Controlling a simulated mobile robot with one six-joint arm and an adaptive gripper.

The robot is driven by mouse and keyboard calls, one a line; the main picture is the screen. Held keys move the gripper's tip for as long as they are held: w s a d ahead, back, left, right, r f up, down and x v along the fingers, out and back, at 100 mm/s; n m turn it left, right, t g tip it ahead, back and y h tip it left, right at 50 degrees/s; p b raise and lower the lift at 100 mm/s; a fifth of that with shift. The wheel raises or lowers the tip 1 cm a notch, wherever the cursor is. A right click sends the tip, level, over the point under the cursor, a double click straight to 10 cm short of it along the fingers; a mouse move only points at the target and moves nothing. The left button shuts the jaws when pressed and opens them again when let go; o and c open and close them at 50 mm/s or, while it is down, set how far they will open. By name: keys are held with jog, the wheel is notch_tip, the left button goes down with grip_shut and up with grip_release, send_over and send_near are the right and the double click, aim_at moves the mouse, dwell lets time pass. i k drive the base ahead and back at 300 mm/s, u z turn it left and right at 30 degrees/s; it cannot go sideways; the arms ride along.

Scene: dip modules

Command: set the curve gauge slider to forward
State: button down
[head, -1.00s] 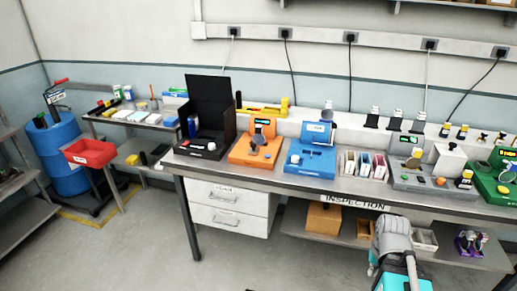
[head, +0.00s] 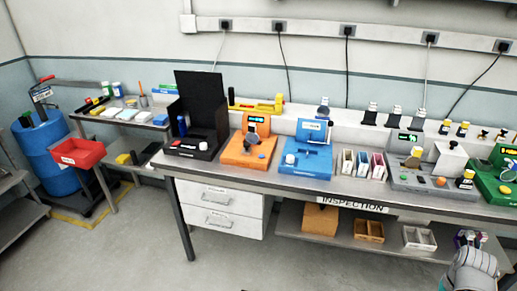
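I cannot tell which device is the curve gauge, and its slider is too small to make out. A row of modules stands on the inspection bench: a black one (head: 190,148) with a tall upright back panel, an orange one (head: 240,156) with a small display, a blue one (head: 315,168) with a tilted screen, a grey one (head: 405,183) with a lit green display, and a green one (head: 490,187) cut by the right edge. A grey part of my arm shows low at the right, below the bench top; my gripper itself is not visible.
The bench (head: 290,183) has white drawers (head: 222,208) beneath it and a lower shelf (head: 340,247) with boxes and trays. Small card holders stand between the blue and grey modules. A red bin (head: 78,153) and blue drum (head: 48,150) are at left. The floor in front is clear.

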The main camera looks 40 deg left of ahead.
aim_at(247, 151)
jog(key=z, duration=0.45)
jog(key=k, duration=1)
jog(key=u, duration=1.2)
jog(key=i, duration=0.75)
jog(key=u, duration=0.1)
